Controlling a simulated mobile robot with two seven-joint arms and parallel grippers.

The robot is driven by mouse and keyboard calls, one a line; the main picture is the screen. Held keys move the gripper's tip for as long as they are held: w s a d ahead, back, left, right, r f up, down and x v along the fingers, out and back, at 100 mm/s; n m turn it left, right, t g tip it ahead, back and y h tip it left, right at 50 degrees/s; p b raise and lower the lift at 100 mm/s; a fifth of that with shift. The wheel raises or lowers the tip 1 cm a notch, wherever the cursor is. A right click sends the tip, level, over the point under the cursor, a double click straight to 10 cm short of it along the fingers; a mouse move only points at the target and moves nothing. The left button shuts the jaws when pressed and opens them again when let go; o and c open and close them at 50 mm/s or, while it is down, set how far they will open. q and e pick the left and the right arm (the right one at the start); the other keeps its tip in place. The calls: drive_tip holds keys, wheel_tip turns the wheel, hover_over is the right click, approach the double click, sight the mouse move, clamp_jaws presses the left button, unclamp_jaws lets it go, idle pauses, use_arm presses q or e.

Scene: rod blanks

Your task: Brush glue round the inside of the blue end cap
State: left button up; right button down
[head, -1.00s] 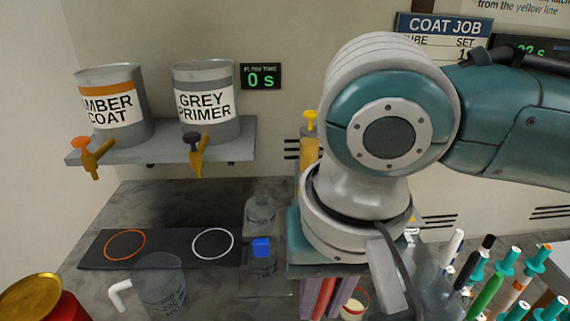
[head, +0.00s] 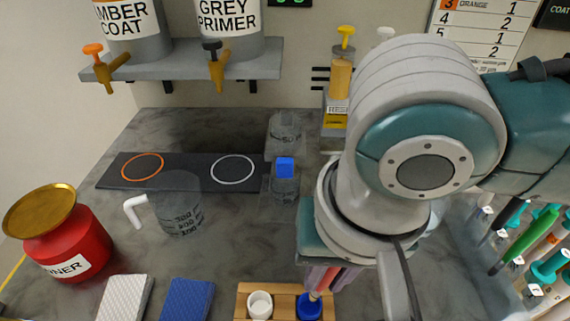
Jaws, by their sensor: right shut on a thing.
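The blue end cap (head: 309,308) sits open side up in a wooden holder (head: 284,289) at the bottom edge of the head view. My right gripper (head: 329,280) points down just above and to the right of it. It is shut on a thin tool, seemingly the brush (head: 315,295), mostly hidden by the fingers and arm. The brush's lower end shows at the blue cap's rim; I cannot tell whether it touches the inside. A white end cap (head: 260,306) sits in the holder to the left. My left gripper is out of view.
A red thinner can (head: 88,243) stands at left, with a clear jug (head: 178,212) beyond it. White (head: 125,298) and blue (head: 187,299) pads lie in front. A blue-topped jar (head: 285,188) stands behind the holder. Rods (head: 532,238) stand at right.

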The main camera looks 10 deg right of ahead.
sight(319, 293)
drive_tip(key=shift+f+b, duration=0.7)
drive_tip(key=shift+f, duration=0.15)
drive_tip(key=shift+w+f+b, duration=0.15)
drive_tip(key=shift+f+b, duration=0.4)
drive_tip(key=shift+f, duration=1.05)
drive_tip(key=shift+a, duration=0.1)
drive_tip(key=shift+f, duration=0.25)
